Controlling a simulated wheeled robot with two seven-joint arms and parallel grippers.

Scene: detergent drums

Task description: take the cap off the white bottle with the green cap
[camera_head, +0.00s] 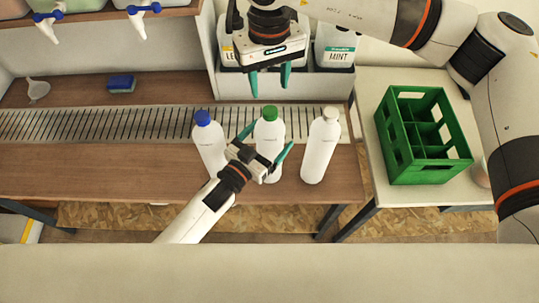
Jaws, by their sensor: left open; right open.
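The white bottle with the green cap (277,139) stands upright on the table between two other bottles. Its green cap (269,113) is on top. My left gripper (266,142) is open, with one teal finger on each side of this bottle's body below the cap; I cannot tell whether they touch it. The gripper hides part of the body. My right gripper (269,82) is open and empty, pointing down behind and above the green cap.
A white bottle with a blue cap (208,142) stands close on the left, one with a pale cap (321,150) on the right. A green crate (425,171) sits on the right side table.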

